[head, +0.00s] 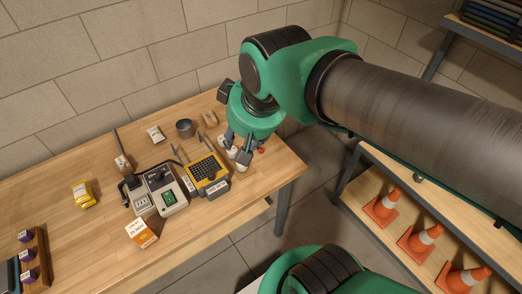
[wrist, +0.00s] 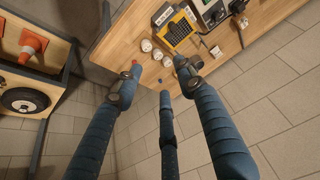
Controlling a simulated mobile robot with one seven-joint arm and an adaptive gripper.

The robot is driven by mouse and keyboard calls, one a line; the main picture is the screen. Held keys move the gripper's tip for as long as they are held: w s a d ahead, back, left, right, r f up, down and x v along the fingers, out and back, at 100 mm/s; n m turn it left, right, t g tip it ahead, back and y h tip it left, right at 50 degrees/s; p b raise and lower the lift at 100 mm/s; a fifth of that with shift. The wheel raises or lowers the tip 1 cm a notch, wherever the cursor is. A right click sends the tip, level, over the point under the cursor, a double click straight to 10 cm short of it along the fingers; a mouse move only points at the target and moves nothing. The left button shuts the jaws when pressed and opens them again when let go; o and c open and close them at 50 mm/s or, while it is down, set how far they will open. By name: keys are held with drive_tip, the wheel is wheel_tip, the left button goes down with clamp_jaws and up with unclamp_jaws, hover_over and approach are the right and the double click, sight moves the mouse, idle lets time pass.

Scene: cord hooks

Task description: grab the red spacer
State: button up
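The red spacer (head: 262,150) is a small red piece near the right end of the wooden table, partly hidden by my gripper in the head view. In the wrist view the spacer (wrist: 135,63) lies just beyond the tip of the left finger. My gripper (head: 237,150) is above that table end, to the left of the spacer. In the wrist view my gripper (wrist: 155,80) has its dark blue fingers spread wide, with nothing held between them.
Several white round pieces (wrist: 158,54) stand close to the spacer. A yellow-framed black device (head: 208,172) is left of my gripper, with grey boxes (head: 167,189) beyond it. A dark cup (head: 185,128) stands behind. The table edge is close by; shelves with orange cones (head: 383,205) stand right.

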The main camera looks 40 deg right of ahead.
drive_tip(key=w+d+f+m+g, duration=0.1)
drive_tip(key=w+d+f, duration=0.6)
drive_tip(key=w+f, duration=0.15)
drive_tip(key=w+d+f+g, duration=0.2)
drive_tip(key=w+d+f, duration=0.5)
drive_tip(key=w, duration=0.3)
drive_tip(key=w+d+f, duration=0.1)
drive_tip(key=d+f, duration=0.2)
drive_tip(key=f, duration=0.2)
drive_tip(key=w+d+f+m+p, duration=0.1)
drive_tip(key=d+f, duration=0.3)
drive_tip(key=f, duration=0.2)
drive_tip(key=shift+w+f+g, duration=0.3)
drive_tip(key=shift+w+g, duration=0.1)
drive_tip(key=shift+f, duration=0.1)
drive_tip(key=b, duration=0.1)
hover_over(261, 149)
drive_tip(key=shift+s+f, duration=0.15)
drive_tip(key=shift+f, duration=1.95)
drive_tip(key=shift+s+f, duration=0.1)
drive_tip(key=shift+f, duration=1.95)
drive_tip(key=shift+w+d+f+b, duration=0.1)
drive_tip(key=shift+f+b, duration=0.1)
drive_tip(key=shift+f, duration=0.65)
drive_tip(key=shift+w+a+f+b, duration=0.1)
drive_tip(key=shift+f+b, duration=0.1)
drive_tip(key=shift+f, duration=0.7)
drive_tip(key=shift+w+d+f+b, duration=0.1)
drive_tip(key=shift+f+b, duration=0.1)
drive_tip(key=shift+f, duration=0.65)
